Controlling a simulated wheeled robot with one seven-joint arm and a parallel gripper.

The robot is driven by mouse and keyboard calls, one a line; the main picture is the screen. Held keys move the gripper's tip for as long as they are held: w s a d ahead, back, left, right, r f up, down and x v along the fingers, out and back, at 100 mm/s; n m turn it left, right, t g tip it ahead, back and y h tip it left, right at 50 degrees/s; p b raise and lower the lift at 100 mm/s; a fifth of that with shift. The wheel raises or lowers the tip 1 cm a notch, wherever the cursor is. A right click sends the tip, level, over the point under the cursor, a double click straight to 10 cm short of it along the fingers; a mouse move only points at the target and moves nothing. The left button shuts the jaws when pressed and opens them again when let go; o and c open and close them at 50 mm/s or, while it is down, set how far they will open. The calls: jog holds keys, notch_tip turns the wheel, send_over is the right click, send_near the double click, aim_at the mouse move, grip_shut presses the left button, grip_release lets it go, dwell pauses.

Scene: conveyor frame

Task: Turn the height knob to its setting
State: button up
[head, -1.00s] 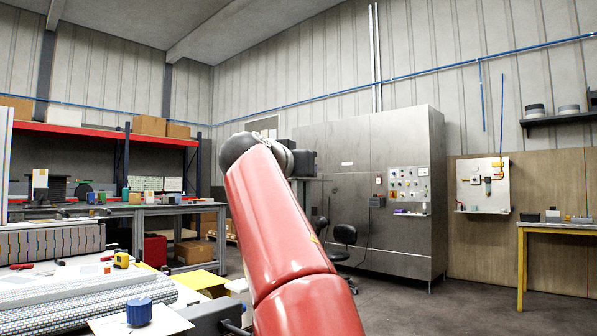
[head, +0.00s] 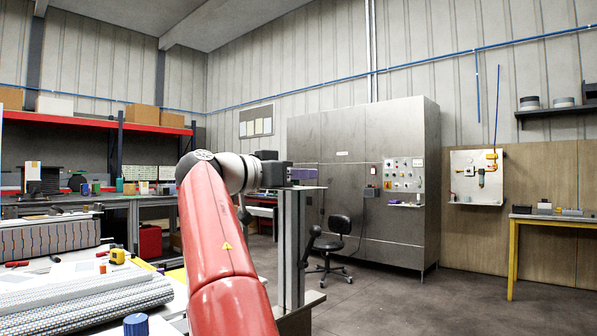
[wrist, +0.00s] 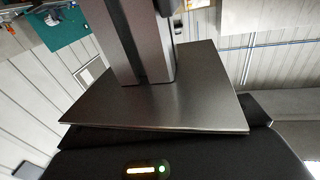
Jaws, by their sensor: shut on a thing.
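My gripper (head: 284,172) is at the end of my red arm, right of the bench. It sits at the top of a metal post (head: 291,245), just above a thin flat plate (head: 306,187). A small purplish block (head: 302,173) shows at the jaws; I cannot tell whether it is the height knob. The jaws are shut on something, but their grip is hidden. The wrist view shows the dark plate (wrist: 190,100) and post (wrist: 135,45), hiding the fingertips. A blue ribbed knob (head: 136,325) stands at the lower left, cut by the frame edge, apart from my gripper.
A patterned roll (head: 85,305) and a yellow tape measure (head: 117,256) lie on the bench at left. An office chair (head: 330,243) and a steel cabinet (head: 345,190) with a control panel stand behind.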

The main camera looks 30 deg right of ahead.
jog(key=shift+f, duration=0.15)
jog(key=o, duration=1)
jog(key=a, duration=0.5)
jog(key=s+a, duration=0.1)
jog(key=a, duration=0.1)
jog(key=shift+a, duration=0.35)
jog(key=shift+s, duration=0.1)
